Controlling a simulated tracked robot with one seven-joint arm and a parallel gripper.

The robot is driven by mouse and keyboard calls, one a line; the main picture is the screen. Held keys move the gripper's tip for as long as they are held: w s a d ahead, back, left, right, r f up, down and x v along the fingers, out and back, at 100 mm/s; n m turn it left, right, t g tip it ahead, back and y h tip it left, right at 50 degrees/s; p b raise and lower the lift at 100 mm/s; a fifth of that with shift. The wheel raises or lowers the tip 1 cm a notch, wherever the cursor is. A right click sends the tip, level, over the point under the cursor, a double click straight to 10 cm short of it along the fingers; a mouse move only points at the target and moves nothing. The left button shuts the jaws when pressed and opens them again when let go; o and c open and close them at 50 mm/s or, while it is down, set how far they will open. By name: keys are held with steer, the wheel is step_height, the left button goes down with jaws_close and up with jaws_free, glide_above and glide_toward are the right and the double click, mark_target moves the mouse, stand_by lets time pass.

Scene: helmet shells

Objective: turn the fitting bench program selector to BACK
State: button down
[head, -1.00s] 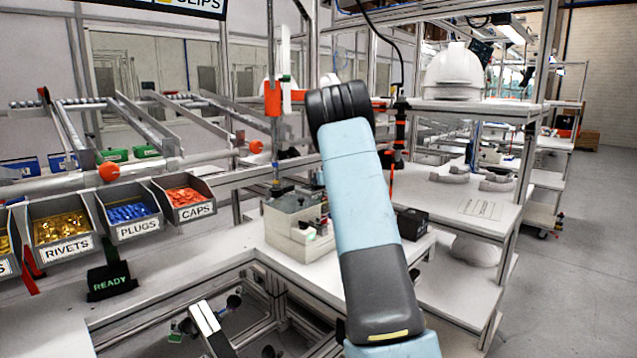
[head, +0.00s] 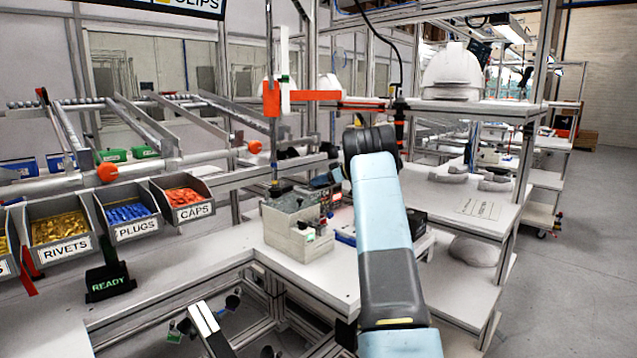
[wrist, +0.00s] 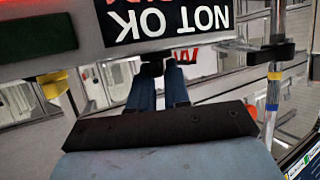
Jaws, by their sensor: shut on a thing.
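In the wrist view my gripper (wrist: 163,78) has its two blue fingers close together, shut on a small dark knob (wrist: 152,69), apparently the program selector. The knob's pointer and the word BACK cannot be made out. My fingertips cannot be made out clearly there.
Bins of rivets (head: 60,228), plugs and caps (head: 185,197) and a READY sign (head: 109,283) are at the left. A white helmet shell (head: 452,75) stands on the shelf at right. An orange bracket (head: 271,99) rises behind the box. The floor at far right is clear.

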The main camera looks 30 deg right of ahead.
steer(key=shift+d+f+n+g+y, duration=0.1)
steer(key=shift+f+n+g+y, duration=0.2)
steer(key=shift+n+g+y, duration=0.5)
steer(key=shift+f+n+g+y, duration=0.25)
steer(key=shift+n+g+y, duration=0.15)
steer(key=shift+n+g, duration=0.8)
steer(key=shift+w+n+g+y, duration=0.1)
steer(key=shift+n+g+y, duration=0.2)
steer(key=shift+n+g, duration=0.5)
steer(key=c, duration=1.4)
jaws_free()
steer(key=shift+r, duration=0.1)
steer(key=shift+o, duration=1.1)
steer(key=shift+w+r, duration=0.1)
steer(key=shift+r, duration=0.15)
steer(key=shift+r, duration=1.45)
steer(key=shift+s+a+r, duration=0.15)
steer(key=shift+s+r, duration=0.3)
steer(key=shift+r, duration=0.15)
steer(key=shift+s+a+r, duration=0.15)
steer(key=shift+s+r, duration=0.3)
steer(key=shift+r, duration=0.1)
steer(key=s+a+r, duration=0.3)
steer(key=s+r, duration=0.4)
steer(key=s, duration=0.4)
steer(key=shift+s+a+r, duration=0.2)
steer(key=shift+s+r, duration=0.05)
steer(key=shift+s, duration=0.05)
